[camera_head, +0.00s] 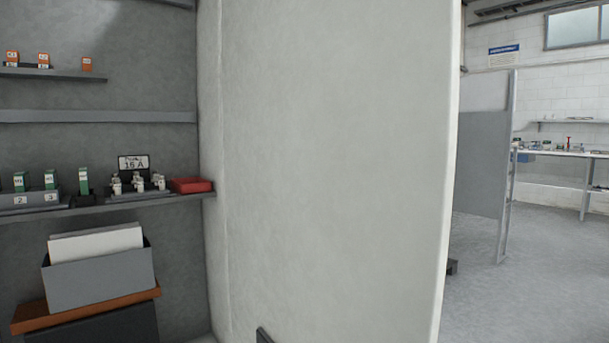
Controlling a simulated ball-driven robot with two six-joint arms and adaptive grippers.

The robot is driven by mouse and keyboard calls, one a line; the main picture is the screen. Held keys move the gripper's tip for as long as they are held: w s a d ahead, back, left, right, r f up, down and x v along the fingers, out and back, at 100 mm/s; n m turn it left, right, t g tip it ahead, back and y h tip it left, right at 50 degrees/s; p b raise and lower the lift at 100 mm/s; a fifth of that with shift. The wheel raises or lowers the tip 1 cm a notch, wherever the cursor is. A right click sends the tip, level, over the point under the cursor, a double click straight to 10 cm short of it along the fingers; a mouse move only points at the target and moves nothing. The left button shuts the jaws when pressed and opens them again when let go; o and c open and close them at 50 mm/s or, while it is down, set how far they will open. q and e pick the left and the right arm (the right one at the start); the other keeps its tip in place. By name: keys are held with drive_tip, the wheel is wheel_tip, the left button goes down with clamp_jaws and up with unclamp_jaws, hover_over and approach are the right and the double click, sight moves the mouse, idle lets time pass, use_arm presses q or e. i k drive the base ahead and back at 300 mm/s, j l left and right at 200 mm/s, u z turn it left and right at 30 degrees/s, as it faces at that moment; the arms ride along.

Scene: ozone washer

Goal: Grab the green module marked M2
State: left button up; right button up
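Several green modules stand on the middle shelf at the left. One green module (20,181) is near the left edge, another green module (50,179) is beside it, and a third green module (84,181) stands further right. Their markings are too small to read, so I cannot tell which one is M2. Number plates "2" and "3" show on the grey holder (30,202) below the first two. Neither of my grippers is in view.
Orange modules (43,60) stand on the upper shelf. White fuse-like parts, a "16 A" sign (133,163) and a red box (191,185) share the middle shelf. A grey bin (98,281) sits below. A large pale wall panel (330,150) fills the centre; open floor (520,290) lies right.

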sight(22, 178)
drive_tip(key=l+u, duration=0.3)
drive_tip(key=l, duration=0.4)
drive_tip(key=l+u, duration=0.3)
drive_tip(key=l, duration=0.4)
drive_tip(key=k+l+u, duration=0.15)
drive_tip(key=l+u, duration=0.15)
drive_tip(key=l, duration=0.35)
drive_tip(key=i+l+u, duration=0.4)
drive_tip(key=l, duration=0.2)
drive_tip(key=l+u, duration=0.2)
drive_tip(key=l, duration=0.15)
drive_tip(key=i+l+u, duration=0.2)
drive_tip(key=l, duration=0.15)
drive_tip(key=k+j, duration=0.1)
drive_tip(key=j, duration=0.2)
drive_tip(key=k+j, duration=0.1)
drive_tip(key=j, duration=0.25)
drive_tip(key=k+j, duration=0.1)
drive_tip(key=j, duration=0.2)
drive_tip(key=k+j, duration=0.15)
drive_tip(key=j, duration=0.15)
drive_tip(key=i+j, duration=0.6)
drive_tip(key=j, duration=0.1)
